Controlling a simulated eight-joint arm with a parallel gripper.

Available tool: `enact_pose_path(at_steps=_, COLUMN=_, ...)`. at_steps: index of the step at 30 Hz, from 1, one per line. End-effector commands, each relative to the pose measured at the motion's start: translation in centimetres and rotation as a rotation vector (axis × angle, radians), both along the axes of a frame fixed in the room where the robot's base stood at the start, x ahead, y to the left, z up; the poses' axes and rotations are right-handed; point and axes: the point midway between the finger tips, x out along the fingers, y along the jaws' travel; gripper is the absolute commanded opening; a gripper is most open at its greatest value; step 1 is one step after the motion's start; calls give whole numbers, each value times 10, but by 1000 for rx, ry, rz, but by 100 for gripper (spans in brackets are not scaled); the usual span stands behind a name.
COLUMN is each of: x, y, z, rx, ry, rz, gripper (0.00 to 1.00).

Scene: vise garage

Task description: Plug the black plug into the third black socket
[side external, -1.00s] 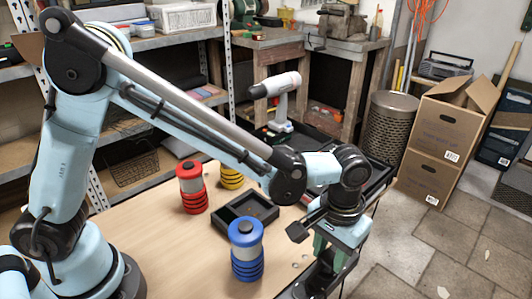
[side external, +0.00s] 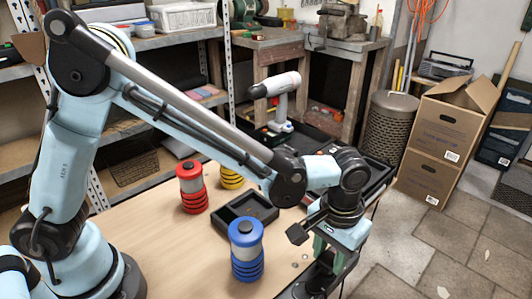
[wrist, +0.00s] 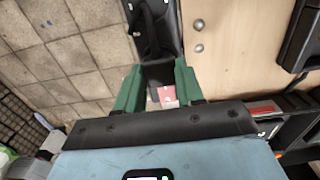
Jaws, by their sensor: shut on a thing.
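My gripper (side external: 332,252) is at the right edge of the wooden table, pointing down. In the wrist view its two green fingers (wrist: 158,88) are closed on a dark piece, the black plug (wrist: 157,74), mostly hidden between them. A long black body (wrist: 152,28) lies beyond the fingertips along the table edge; its dark lower part also shows under my gripper in the side view (side external: 318,281). I cannot make out separate sockets on it, nor whether the plug touches it. A small red and white patch (wrist: 168,96) shows between the fingers.
A blue canister (side external: 246,250), a red canister (side external: 192,188) and a yellow one (side external: 231,177) stand on the wooden table (side external: 180,250). A black tray (side external: 232,212) sits among them. A white and black tool (side external: 277,87) stands behind. Floor tiles lie right of the table.

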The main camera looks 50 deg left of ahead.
Motion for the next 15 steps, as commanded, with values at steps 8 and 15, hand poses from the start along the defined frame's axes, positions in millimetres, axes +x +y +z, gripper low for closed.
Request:
enact_pose_path(at_steps=8, x=0, y=0, z=-5, rx=0, ry=0, rz=0, gripper=11)
enact_pose_path(at_steps=15, x=0, y=0, z=-7, rx=0, ry=0, rz=0, gripper=53)
